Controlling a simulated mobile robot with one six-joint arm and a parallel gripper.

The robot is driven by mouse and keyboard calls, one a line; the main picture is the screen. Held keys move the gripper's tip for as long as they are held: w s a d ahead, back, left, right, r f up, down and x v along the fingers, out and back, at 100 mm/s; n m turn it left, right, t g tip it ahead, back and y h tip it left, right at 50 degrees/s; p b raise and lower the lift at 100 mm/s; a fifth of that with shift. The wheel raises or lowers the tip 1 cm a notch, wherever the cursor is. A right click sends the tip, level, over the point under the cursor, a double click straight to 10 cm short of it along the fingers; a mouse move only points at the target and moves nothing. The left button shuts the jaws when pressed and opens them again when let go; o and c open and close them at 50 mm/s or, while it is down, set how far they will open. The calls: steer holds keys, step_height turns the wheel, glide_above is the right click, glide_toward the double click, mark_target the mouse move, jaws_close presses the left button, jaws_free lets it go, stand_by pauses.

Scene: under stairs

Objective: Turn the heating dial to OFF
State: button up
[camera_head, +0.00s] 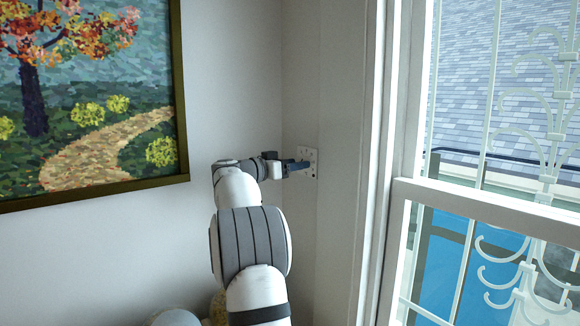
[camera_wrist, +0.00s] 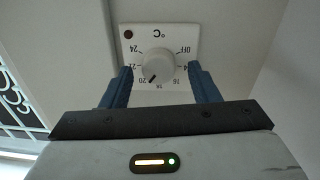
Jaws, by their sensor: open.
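The heating dial is a round white knob (camera_wrist: 157,64) on a square white plate (camera_wrist: 160,33), upside down in the wrist view. The dark mark on the knob points toward the lower left, near 20. OFF is printed at the plate's right side in this view. In the head view the plate (camera_head: 309,152) is on the wall, partly hidden by my gripper. My gripper (camera_head: 301,166) is open in front of it. Its two blue fingers (camera_wrist: 159,70) stand on either side of the knob; I cannot tell whether they touch it.
A framed painting (camera_head: 184,100) hangs on the wall left of my arm. A white window frame (camera_head: 402,130) with curled metal bars outside is at the right. A dark round spot (camera_wrist: 128,34) sits in a corner of the plate. Rounded objects (camera_head: 176,318) show at the bottom edge.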

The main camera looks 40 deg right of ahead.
steer(key=a+b, duration=0.2)
steer(key=a, duration=0.5)
steer(key=shift+w, duration=0.4)
steer(key=s+d+m, duration=0.1)
steer(key=d+m, duration=0.1)
steer(key=d, duration=0.5)
steer(key=shift+d+m, duration=0.25)
steer(key=shift+m, duration=0.05)
